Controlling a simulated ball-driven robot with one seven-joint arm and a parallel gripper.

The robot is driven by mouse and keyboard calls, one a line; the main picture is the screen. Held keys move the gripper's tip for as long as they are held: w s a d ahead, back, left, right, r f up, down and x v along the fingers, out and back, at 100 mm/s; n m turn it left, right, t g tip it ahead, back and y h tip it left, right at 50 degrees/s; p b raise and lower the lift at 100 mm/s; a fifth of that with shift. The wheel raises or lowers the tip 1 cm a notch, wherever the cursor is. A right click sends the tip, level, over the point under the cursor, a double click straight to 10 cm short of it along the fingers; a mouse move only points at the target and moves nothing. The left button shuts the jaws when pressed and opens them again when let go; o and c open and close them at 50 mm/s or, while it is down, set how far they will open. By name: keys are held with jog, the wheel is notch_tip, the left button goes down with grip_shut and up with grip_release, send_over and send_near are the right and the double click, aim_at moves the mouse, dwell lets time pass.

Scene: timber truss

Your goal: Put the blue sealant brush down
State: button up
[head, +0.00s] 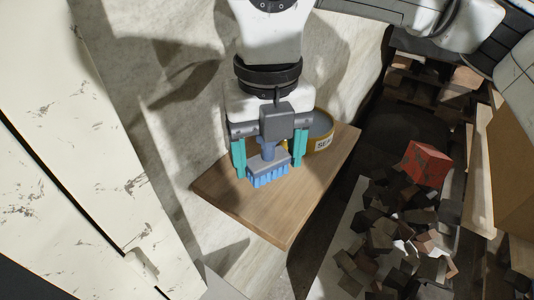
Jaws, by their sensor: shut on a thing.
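The blue sealant brush (267,170) is in my gripper (269,165) in the head view. The brush hangs with its bristles down, over a small wooden shelf board (280,217). My gripper has two teal fingers, one on each side of the brush, and is shut on it. The fingers hide part of the brush's upper end. I cannot tell whether the bristles touch the board.
A pale stained wall (165,110) rises behind and left of the board. The board's front corner is bare.

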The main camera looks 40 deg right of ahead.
jog(key=shift+f, duration=0.7)
jog(key=shift+f+b, duration=0.25)
jog(key=shift+b, duration=0.05)
jog(key=o, duration=0.9)
jog(key=shift+r, duration=0.1)
jog(key=shift+o, duration=0.2)
jog(key=shift+r+p, duration=0.15)
jog(key=shift+p, duration=0.15)
notch_tip(320, 180, up, 12)
jog(key=shift+r+b, duration=0.1)
jog(key=shift+b, duration=0.7)
